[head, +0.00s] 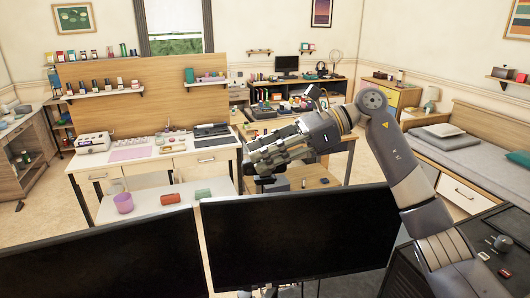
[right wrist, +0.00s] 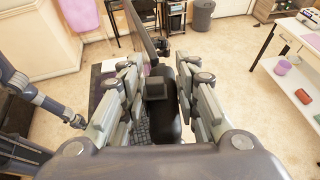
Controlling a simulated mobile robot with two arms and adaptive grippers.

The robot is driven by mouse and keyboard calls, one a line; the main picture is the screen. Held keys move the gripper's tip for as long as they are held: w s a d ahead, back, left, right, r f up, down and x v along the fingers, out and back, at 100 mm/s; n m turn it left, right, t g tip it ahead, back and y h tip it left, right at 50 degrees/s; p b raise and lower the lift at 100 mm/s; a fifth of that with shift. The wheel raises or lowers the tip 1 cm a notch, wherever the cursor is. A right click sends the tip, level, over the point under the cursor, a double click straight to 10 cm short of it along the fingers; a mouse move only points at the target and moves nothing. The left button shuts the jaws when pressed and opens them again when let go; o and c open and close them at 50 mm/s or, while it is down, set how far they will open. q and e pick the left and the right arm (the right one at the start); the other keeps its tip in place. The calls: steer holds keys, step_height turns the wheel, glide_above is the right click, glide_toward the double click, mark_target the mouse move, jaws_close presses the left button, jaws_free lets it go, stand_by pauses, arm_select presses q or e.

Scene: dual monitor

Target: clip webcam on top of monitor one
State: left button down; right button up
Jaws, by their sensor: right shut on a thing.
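Two black monitors stand in the foreground of the head view, the left monitor (head: 105,258) and the right monitor (head: 300,236). I cannot tell which one is monitor one. My right gripper (head: 262,165) is above and beyond the top edge of the right monitor. In the right wrist view its fingers (right wrist: 155,100) are shut on a small dark grey block, the webcam (right wrist: 155,88). A dark monitor edge (right wrist: 146,32) shows beyond it there. The webcam appears apart from the monitors. My left gripper (right wrist: 77,122) shows small at the left of the right wrist view; its jaws are unclear.
A keyboard (right wrist: 142,131) lies below the right gripper. A dark surface with small items (head: 495,245) is at the right.

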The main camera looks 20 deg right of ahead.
steer(key=shift+f+b, duration=1.65)
steer(key=shift+f, duration=0.35)
steer(key=o, duration=1.2)
steer(key=shift+o, duration=0.2)
steer(key=shift+d, duration=0.1)
steer(key=v, duration=1.1)
steer(key=shift+d+r, duration=0.15)
steer(key=shift+d, duration=0.2)
steer(key=shift+s, duration=0.1)
